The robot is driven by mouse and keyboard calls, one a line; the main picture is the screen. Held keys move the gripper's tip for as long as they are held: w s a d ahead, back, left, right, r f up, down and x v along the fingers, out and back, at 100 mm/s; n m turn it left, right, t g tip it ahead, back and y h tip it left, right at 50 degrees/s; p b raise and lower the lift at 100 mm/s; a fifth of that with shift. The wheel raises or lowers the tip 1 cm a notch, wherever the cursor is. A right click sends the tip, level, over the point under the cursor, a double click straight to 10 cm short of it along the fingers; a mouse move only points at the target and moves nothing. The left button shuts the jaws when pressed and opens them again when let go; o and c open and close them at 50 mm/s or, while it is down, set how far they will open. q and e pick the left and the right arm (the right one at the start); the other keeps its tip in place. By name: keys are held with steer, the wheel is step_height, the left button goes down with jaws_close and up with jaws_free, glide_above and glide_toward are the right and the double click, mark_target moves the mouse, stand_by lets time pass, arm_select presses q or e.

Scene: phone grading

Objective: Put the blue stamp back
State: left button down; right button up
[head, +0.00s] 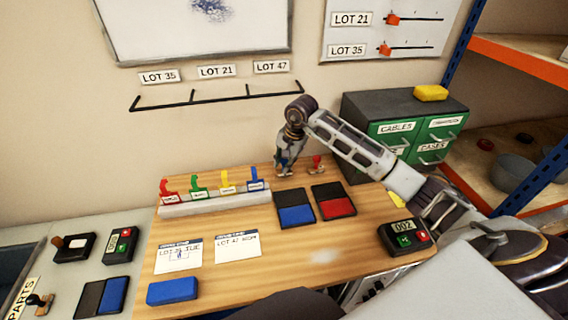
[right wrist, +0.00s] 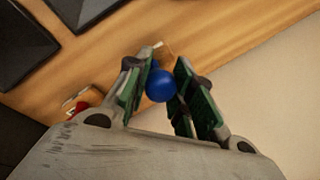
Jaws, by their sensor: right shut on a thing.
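My right gripper (head: 284,170) is over the back of the wooden table, pointing down. In the right wrist view its two green-padded fingers (right wrist: 170,88) are shut on the blue stamp (right wrist: 161,86), whose round blue knob shows between them. The lower part of the stamp is mostly hidden; I cannot tell whether it touches the table or a stand. The red stamp (head: 317,163) stands just right of the gripper, and its red knob shows partly in the right wrist view (right wrist: 82,108). The open blue ink pad (head: 296,213) and red ink pad (head: 338,206) lie in front.
A rack with coloured tabs (head: 216,201) stands left of the pads. Two lot cards (head: 238,246) and a blue block (head: 172,291) lie at the front left. A 002 button box (head: 404,238) is at the right. A green drawer cabinet (head: 395,107) stands behind the arm.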

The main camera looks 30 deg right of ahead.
steer(key=shift+w+d+f, duration=0.1)
steer(key=shift+w+f, duration=0.1)
steer(key=shift+f, duration=0.4)
steer(key=shift+f, duration=0.15)
steer(key=o, duration=0.8)
steer(key=b+v, duration=0.1)
steer(key=v, duration=1.1)
